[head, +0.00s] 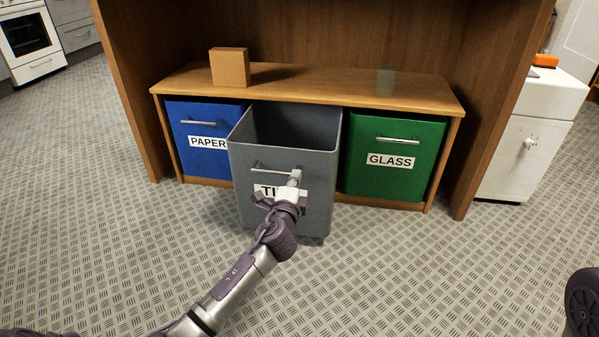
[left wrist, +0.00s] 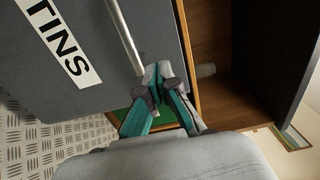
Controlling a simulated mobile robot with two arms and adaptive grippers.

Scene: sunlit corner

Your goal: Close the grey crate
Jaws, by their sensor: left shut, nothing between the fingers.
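The grey crate (head: 316,190), with a label partly hidden by my gripper, sticks out from under the wooden bench, its open top showing. In the left wrist view its front (left wrist: 105,85) shows the label TINS (left wrist: 58,42). Its bar handle (head: 262,169) runs across the front, and it also shows in the left wrist view (left wrist: 124,36). My left gripper (head: 296,174) is shut and empty in front of the crate, by the right end of the handle. In the left wrist view the fingertips (left wrist: 157,72) are together near the handle's end; I cannot tell whether they touch it.
The blue PAPER crate (head: 185,120) and the green GLASS crate (head: 405,180) sit under the bench (head: 330,83) on either side. A brown box (head: 230,67) stands on the bench. A white cabinet (head: 525,140) is at the right. The floor at the left is clear.

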